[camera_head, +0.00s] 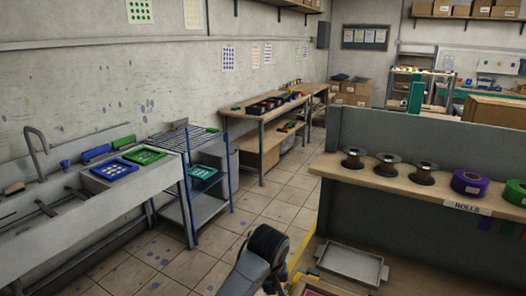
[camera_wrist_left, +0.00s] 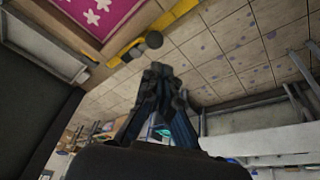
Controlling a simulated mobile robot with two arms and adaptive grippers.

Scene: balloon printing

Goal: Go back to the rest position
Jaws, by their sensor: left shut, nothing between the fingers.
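My left arm (camera_head: 262,252) comes up at the bottom middle of the head view, in front of the tiled floor and left of the workbench. Its dark fingers show in the left wrist view, where my left gripper (camera_wrist_left: 158,72) is shut and empty, with its fingertips close together. In the head view the fingers are too small and dark to make out. My right gripper is not in view.
A bench with several spools (camera_head: 388,164) and a purple roll (camera_head: 468,183) stands at right. A grey tray (camera_head: 350,264) lies below it. A pink panel with white stars (camera_wrist_left: 98,14) shows in the wrist view. A sink (camera_head: 130,190) and blue rack (camera_head: 208,208) stand left. Floor between is clear.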

